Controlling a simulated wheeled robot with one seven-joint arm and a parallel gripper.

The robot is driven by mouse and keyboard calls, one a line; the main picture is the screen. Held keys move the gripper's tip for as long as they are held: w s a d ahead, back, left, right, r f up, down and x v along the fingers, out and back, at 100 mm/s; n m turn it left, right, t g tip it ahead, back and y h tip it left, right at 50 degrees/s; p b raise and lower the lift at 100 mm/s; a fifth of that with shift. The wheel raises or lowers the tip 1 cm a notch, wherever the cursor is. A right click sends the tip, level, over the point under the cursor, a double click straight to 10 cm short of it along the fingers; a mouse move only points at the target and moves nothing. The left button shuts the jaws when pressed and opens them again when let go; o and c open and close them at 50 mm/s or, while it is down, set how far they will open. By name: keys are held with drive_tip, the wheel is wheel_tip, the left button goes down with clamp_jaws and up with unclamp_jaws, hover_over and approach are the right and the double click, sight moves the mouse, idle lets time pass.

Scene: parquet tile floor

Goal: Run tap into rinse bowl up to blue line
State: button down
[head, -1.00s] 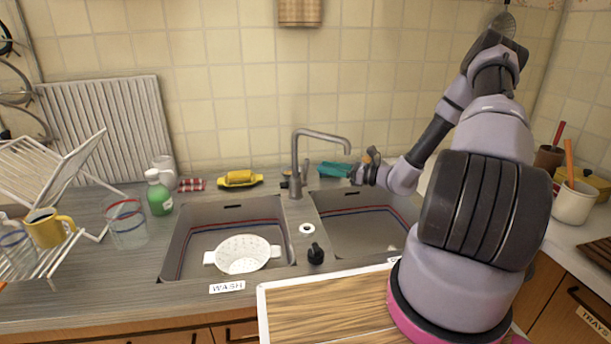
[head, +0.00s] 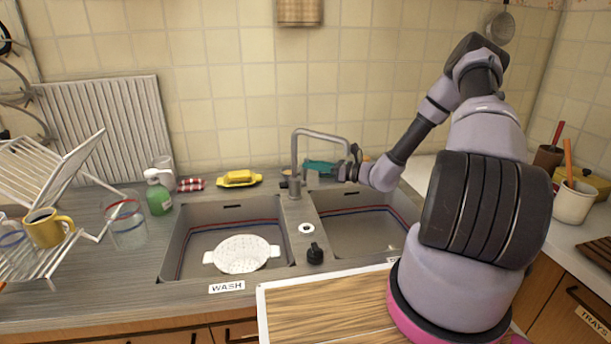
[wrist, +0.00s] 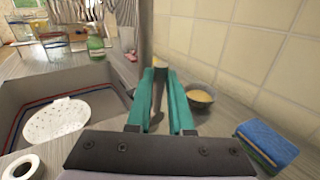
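The grey tap (head: 295,160) stands behind the divider, its spout reaching right over the right basin (head: 365,232). I see no water stream. Red and blue lines run around that basin's inner wall; its front label is mostly hidden by my arm. My gripper (head: 308,167), with teal fingers, is behind the spout, close to the tap's right side and pointing left. In the wrist view its fingers (wrist: 160,75) are apart, with a slim grey part (wrist: 158,97), perhaps the tap lever, showing between them. I cannot tell whether they touch it.
The left basin (head: 190,262), labelled WASH, holds a white colander (head: 242,253). A black knob (head: 315,254) and white ring (head: 306,229) sit on the divider. Behind the sink, the wrist view shows a small bowl (wrist: 201,97) and blue sponge (wrist: 268,143) near the wall.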

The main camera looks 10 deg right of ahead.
drive_tip(key=s+n+y, duration=0.1)
drive_tip(key=n, duration=0.1)
drive_tip(key=s+f+n+y, duration=0.1)
drive_tip(key=n, duration=0.1)
drive_tip(key=s+f+n+y, duration=0.1)
drive_tip(key=s+n+y, duration=0.1)
drive_tip(key=n, duration=0.1)
drive_tip(key=shift+t, duration=0.3)
idle(7.0)
